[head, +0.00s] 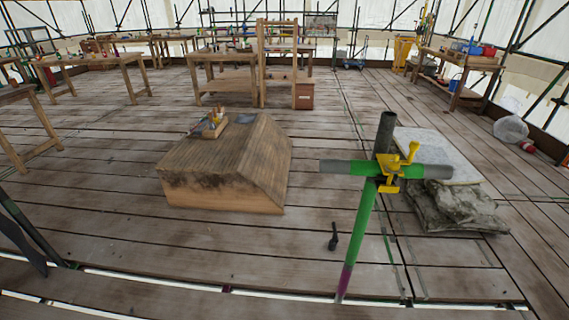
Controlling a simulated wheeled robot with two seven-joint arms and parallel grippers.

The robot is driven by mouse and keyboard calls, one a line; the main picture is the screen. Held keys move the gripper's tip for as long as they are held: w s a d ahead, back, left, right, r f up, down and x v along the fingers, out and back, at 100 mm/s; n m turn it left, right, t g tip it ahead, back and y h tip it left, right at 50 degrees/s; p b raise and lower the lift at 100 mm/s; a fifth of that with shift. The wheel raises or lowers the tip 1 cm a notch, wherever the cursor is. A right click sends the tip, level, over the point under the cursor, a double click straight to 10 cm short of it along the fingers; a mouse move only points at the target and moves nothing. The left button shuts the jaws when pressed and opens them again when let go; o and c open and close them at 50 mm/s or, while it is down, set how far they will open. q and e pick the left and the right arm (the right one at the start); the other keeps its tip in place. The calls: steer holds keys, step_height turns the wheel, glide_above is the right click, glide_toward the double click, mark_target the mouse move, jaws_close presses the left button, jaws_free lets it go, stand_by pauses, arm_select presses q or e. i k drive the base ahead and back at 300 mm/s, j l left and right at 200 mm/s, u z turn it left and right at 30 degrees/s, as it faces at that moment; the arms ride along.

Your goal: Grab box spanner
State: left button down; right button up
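A small dark tool (333,237) lies on the plank floor just left of the green upright pole. It has a short shaft and a thicker end. It may be the box spanner, but it is too small to tell. Another possible place for tools is the small wooden tray (214,130) on the wooden block, which holds several small items that I cannot make out. I see neither of my grippers clearly. Dark long shapes (25,240) cut in at the left edge, and I cannot tell what they are.
A wooden block with a sloped side (240,180) stands left of centre. A green pole (362,225) with a yellow clamp (393,170) and a cross tube rises at the right. Behind it are a pale slab (440,155) and grey sacking (455,208). Workbenches (470,70) line the back.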

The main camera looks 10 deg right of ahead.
mark_target(333, 244)
steer(key=i+l+z, duration=0.1)
steer(key=l+z, duration=0.35)
steer(key=i+l+z, duration=0.2)
steer(key=l+z, duration=0.25)
steer(key=i+l+z, duration=0.2)
steer(key=z, duration=0.25)
steer(key=i+l+z, duration=0.25)
steer(key=z, duration=0.2)
steer(key=i+l+z, duration=0.15)
steer(key=i, duration=0.25)
steer(key=i+l+z, duration=0.2)
steer(key=i, duration=0.25)
steer(key=i+l+z, duration=0.15)
steer(key=i, duration=0.25)
